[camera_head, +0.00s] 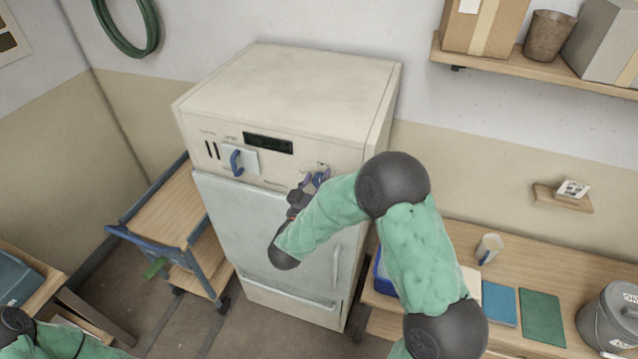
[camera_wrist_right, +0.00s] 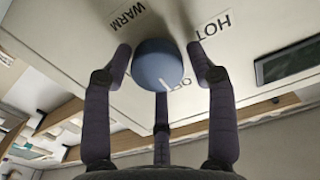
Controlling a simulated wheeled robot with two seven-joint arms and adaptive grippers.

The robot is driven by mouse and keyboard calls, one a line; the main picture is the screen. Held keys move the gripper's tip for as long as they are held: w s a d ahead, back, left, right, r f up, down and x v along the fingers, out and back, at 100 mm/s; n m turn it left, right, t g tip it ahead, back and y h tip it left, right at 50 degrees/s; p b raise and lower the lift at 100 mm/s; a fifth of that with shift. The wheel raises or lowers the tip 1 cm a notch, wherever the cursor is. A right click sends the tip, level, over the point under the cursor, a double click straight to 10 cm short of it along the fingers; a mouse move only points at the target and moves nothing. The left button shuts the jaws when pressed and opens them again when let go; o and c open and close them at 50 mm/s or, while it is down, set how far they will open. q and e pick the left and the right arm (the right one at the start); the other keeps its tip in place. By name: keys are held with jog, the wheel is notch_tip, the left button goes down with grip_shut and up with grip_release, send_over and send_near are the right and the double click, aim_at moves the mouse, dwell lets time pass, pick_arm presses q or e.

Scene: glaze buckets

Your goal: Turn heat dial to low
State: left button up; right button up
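The heat dial is a round blue knob (camera_wrist_right: 158,64) on the pale front panel of the cabinet (camera_head: 290,85). In the right wrist view its white mark points towards the OFF label. My right gripper (camera_head: 318,178) is at the panel's right side and largely covers the dial in the head view. Its dark fingers stand around the knob (camera_wrist_right: 160,70), with gaps at the two side fingers; whether the middle finger touches is unclear. My left gripper is out of view.
The panel also has a blue handle (camera_head: 236,162) and a dark display (camera_head: 268,143). A cart (camera_head: 165,215) stands left of the cabinet.

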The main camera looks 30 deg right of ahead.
jog(key=shift+r, duration=0.1)
jog(key=c, duration=0.5)
jog(key=shift+c, duration=0.2)
jog(key=shift+m+b, duration=0.5)
jog(key=shift+b, duration=0.3)
jog(key=m+b, duration=0.5)
jog(key=b, duration=0.1)
jog(key=m+b, duration=0.5)
jog(key=b, duration=0.2)
jog(key=m+b, duration=0.4)
jog(key=b, duration=0.2)
jog(key=shift+s+d+m, duration=0.1)
jog(key=shift+d+m, duration=0.15)
jog(key=shift+m, duration=0.15)
jog(key=shift+c, duration=0.2)
jog(key=shift+m+b, duration=1.1)
jog(key=shift+b, duration=0.55)
